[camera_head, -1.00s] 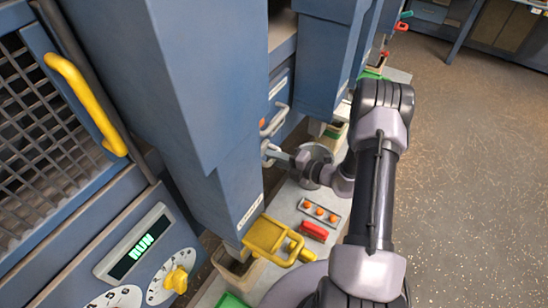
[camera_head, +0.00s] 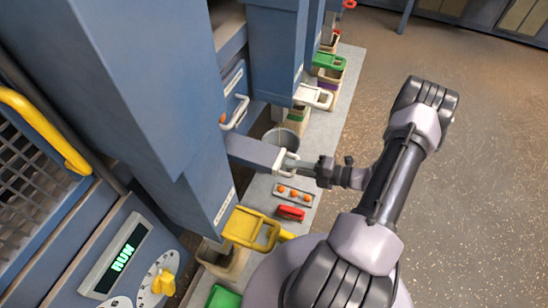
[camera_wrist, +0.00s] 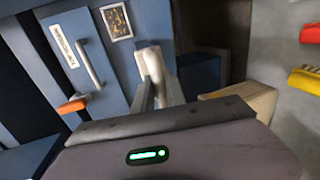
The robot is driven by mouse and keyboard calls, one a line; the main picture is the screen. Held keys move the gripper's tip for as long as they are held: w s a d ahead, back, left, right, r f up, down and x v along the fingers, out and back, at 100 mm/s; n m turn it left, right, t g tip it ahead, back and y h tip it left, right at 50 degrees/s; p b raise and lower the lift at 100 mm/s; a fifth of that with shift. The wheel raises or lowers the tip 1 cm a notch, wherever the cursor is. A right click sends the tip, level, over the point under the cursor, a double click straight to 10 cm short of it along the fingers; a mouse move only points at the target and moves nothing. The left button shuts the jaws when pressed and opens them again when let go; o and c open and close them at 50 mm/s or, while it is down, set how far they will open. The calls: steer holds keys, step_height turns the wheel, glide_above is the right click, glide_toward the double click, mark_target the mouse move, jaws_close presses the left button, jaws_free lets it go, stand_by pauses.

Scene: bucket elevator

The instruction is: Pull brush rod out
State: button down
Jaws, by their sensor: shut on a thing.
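A blue-grey box-like bar (camera_head: 252,152) sticks out of the blue machine in the head view, with a pale loop handle (camera_head: 283,160) on its end. My gripper (camera_head: 297,166) is shut on that handle. In the wrist view the pale handle (camera_wrist: 153,62) rises between my fingers (camera_wrist: 158,92), which partly hide it. No brush is visible, and I cannot tell whether this bar is the brush rod. The machine front also has a fixed pale handle (camera_wrist: 88,63) and an orange-tipped lever (camera_wrist: 72,105).
A grey bucket (camera_head: 287,136) stands on the ledge behind the bar. A tray with orange balls (camera_head: 293,194), a red object (camera_head: 291,213) and a yellow handle (camera_head: 246,227) are nearer. Several bins, one green (camera_head: 329,62), line the ledge. The floor (camera_head: 495,150) to the right is clear.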

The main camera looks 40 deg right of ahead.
steer(key=shift+f+v, duration=0.2)
steer(key=shift+v, duration=0.65)
steer(key=shift+f+v, duration=0.2)
steer(key=shift+v, duration=0.7)
steer(key=shift+s, duration=0.1)
steer(key=c, duration=1.4)
jaws_free()
steer(key=shift+s+d, duration=0.1)
steer(key=shift+d, duration=0.05)
steer(key=shift+o, duration=0.2)
steer(key=p+v, duration=0.3)
steer(key=v, duration=1.4)
steer(key=shift+d, duration=0.15)
steer(key=shift+s, duration=0.15)
